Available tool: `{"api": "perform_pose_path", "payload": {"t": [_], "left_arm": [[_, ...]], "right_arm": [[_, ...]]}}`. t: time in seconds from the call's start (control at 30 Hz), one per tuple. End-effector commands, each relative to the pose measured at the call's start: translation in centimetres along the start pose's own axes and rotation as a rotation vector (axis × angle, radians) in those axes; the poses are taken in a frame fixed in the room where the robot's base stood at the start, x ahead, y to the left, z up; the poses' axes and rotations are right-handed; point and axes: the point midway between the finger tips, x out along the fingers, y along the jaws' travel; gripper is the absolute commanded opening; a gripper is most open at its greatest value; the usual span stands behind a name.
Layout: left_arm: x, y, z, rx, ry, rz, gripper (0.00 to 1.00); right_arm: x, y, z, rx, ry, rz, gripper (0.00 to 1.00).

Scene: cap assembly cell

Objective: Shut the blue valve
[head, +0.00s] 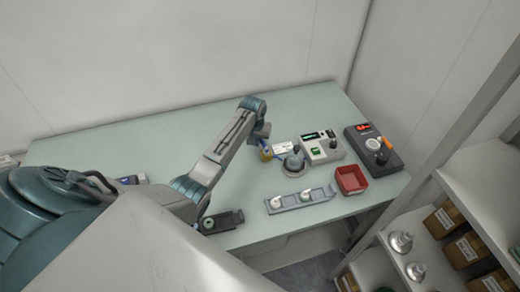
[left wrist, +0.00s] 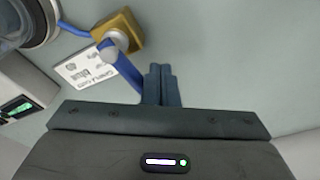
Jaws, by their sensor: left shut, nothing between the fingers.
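The blue valve shows in the left wrist view as a brass block with a round pale hub and a blue lever handle (left wrist: 127,73). The handle slants from the hub down toward my fingers. In the head view the valve (head: 265,153) is a small yellowish block, partly behind my arm. My left gripper (left wrist: 162,70) is shut and empty, its blue-grey fingers together just right of the handle's lower end. I cannot tell whether they touch it. In the head view the left gripper (head: 262,137) is above the valve, small and unclear. My right gripper is not in view.
A white printed card (left wrist: 85,70) lies beside the valve. A blue hose (left wrist: 73,28) joins the valve to a round grey device (head: 293,164). Right of it stand a panel box (head: 321,150), a red bin (head: 351,180) and a dark controller (head: 372,148). The back left table is clear.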

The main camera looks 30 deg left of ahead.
Motion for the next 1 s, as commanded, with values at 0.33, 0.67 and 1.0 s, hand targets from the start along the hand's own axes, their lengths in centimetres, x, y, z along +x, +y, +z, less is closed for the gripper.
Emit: {"api": "perform_pose_path", "payload": {"t": [0.33,0.67,1.0], "left_arm": [[-0.2,0.1,-0.2,0.0,0.001,0.0,0.0],[-2.6,0.0,-0.6,0.0,0.002,-0.001,0.0],[-5.3,0.1,-1.0,0.001,0.002,0.0,0.0]], "right_arm": [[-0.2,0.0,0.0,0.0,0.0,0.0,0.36],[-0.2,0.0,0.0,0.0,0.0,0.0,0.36],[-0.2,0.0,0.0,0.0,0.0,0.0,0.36]]}}
